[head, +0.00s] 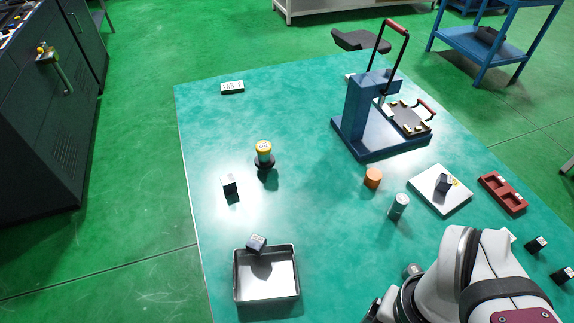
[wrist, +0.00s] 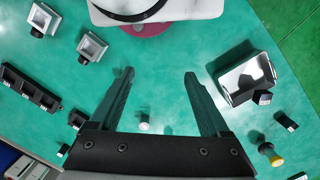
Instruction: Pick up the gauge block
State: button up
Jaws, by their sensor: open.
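Several small dark blocks with pale faces are in the head view, and I cannot tell which is the gauge block. One block (head: 230,185) stands on the teal table at left. Another block (head: 256,243) is at the back edge of the metal tray (head: 236,290). A third block (head: 443,183) is tilted on the white plate (head: 425,185), and others sit at the right edge. The tray block (wrist: 262,97) lies right of the fingers.
A blue press (head: 365,115) stands at the back. A grey cylinder (head: 398,205), an orange cylinder (head: 373,178), a yellow-topped piece (head: 264,150), a white labelled box (head: 232,88) and a red rack (head: 502,195) stand on the table. The table's middle is clear.

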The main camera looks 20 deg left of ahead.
jog(key=w+a+f+n+h, duration=0.25)
jog(key=n+h, duration=0.35)
jog(key=n, duration=0.5)
jog(key=n+t+y, duration=0.6)
jog(key=n+t, duration=0.9)
jog(key=n, duration=1.2)
send_near(254, 244)
jog(key=x, duration=0.3)
jog(key=d+x, duration=0.1)
jog(key=x, duration=0.1)
jog(key=shift+s+f, duration=0.1)
jog(key=shift+f, duration=0.1)
jog(key=x, duration=0.4)
jog(key=a+x, duration=0.1)
jog(key=shift+w, duration=0.45)
grip_shut()
